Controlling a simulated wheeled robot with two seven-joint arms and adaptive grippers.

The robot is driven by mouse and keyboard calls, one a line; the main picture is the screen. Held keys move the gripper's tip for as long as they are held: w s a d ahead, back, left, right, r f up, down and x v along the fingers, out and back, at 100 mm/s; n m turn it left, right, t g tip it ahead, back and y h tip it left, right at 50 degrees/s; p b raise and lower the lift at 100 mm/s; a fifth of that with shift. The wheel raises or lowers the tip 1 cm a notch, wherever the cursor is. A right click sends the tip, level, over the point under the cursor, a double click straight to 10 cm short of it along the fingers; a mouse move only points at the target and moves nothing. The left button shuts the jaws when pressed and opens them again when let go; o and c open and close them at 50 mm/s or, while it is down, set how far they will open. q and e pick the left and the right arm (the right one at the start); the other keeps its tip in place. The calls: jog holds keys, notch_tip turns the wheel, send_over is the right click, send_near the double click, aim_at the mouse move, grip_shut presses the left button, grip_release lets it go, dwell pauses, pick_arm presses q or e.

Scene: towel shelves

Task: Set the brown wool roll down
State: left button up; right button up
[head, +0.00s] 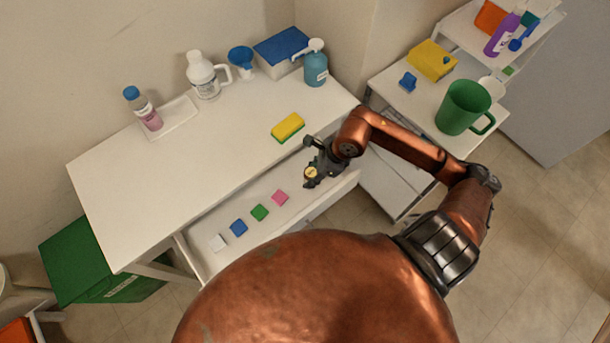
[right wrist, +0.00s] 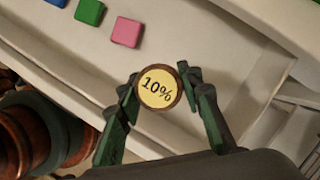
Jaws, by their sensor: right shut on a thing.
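The brown wool roll (head: 311,173) shows end-on as a small disc with a brown rim and a pale yellow face. In the right wrist view the face of the roll (right wrist: 158,89) reads "10%". My right gripper (head: 313,166) is shut on it, with a dark finger at either side. The gripper (right wrist: 160,84) holds it over the right part of the open drawer (head: 207,260). I cannot tell its height above the drawer floor. My left gripper is not in view.
Pink (head: 280,198), green (head: 259,212), blue (head: 238,228) and white (head: 218,243) squares lie in a row in the drawer, left of the roll. A sponge (head: 288,127) lies on the tabletop (head: 200,170) behind. Drawer floor beside the pink square is clear.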

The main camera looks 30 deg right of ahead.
aim_at(307, 173)
jog(key=w+f, duration=0.3)
jog(key=shift+d+f+b, duration=0.35)
jog(key=shift+f+b, duration=0.05)
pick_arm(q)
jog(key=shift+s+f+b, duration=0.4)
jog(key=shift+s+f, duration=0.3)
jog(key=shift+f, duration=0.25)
pick_arm(e)
jog(key=shift+w+f, duration=0.2)
jog(key=shift+f, duration=1.45)
jog(key=shift+f, duration=0.15)
jog(key=o, duration=1.2)
jog(key=shift+c, duration=0.2)
jog(key=shift+r, duration=0.2)
pick_arm(q)
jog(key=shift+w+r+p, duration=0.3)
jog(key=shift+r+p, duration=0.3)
jog(key=shift+p, duration=0.05)
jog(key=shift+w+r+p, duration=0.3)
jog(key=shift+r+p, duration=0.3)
pick_arm(e)
jog(key=v, duration=1.2)
